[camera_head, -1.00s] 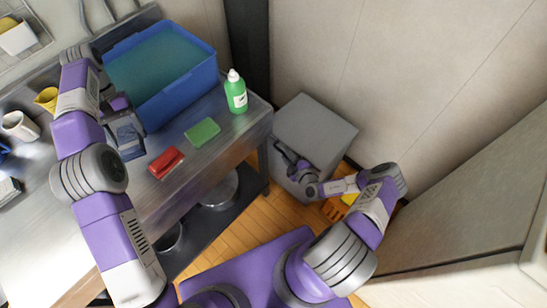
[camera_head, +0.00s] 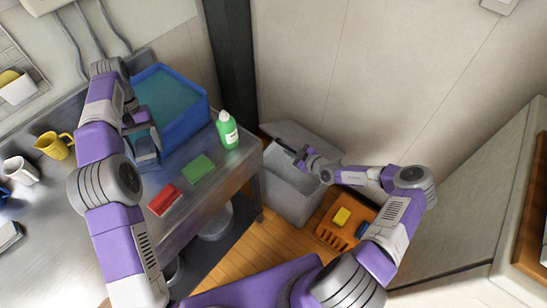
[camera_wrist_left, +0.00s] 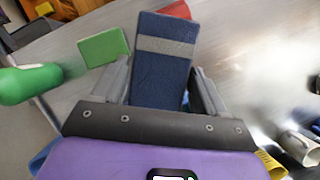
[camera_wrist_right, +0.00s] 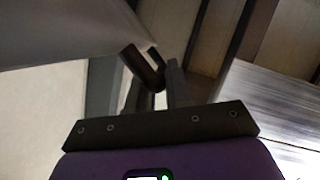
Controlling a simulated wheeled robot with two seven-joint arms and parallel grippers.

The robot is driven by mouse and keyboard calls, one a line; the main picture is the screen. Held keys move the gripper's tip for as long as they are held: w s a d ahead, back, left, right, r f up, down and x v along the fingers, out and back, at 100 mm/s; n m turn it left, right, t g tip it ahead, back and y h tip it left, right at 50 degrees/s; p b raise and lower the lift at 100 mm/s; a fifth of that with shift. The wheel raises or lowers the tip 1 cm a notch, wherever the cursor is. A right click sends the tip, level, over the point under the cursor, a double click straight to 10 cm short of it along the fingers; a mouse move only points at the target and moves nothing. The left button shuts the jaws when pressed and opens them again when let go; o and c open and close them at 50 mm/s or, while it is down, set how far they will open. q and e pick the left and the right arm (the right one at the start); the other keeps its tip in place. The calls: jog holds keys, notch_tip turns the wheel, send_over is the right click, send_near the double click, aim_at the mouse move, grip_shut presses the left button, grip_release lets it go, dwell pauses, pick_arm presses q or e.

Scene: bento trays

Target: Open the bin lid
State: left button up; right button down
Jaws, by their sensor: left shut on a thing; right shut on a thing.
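The grey bin (camera_head: 290,198) stands on the floor right of the steel counter. Its grey lid (camera_head: 318,138) is raised and tilted toward the wall, and part of the bin's inside shows. My right gripper (camera_head: 302,157) is at the lid's near edge. In the right wrist view, my right gripper (camera_wrist_right: 157,78) is shut on the dark lid handle (camera_wrist_right: 142,66), below the pale lid (camera_wrist_right: 70,28). My left gripper (camera_wrist_left: 160,75) is shut on a dark blue block with a grey stripe (camera_wrist_left: 163,60), above the counter, in front of the blue tub.
The counter (camera_head: 75,205) carries a blue tub (camera_head: 183,132), a green bottle (camera_head: 228,132), a green sponge (camera_head: 198,169), a red block (camera_head: 163,200) and a yellow mug (camera_head: 56,145). An orange crate (camera_head: 330,232) stands right of the bin. Walls are close behind.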

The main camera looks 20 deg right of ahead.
pick_arm(q)
jog(key=shift+w+d, duration=0.1)
pick_arm(e)
jog(key=shift+w+d+r, duration=0.15)
jog(key=shift+d+r, duration=0.15)
jog(key=c, duration=1.1)
grip_release()
pick_arm(q)
notch_tip(320, 180, up, 2)
jog(key=shift+r+p, duration=0.1)
jog(key=shift+p, duration=1)
pick_arm(e)
jog(key=shift+v, duration=6)
jog(key=shift+a, duration=0.15)
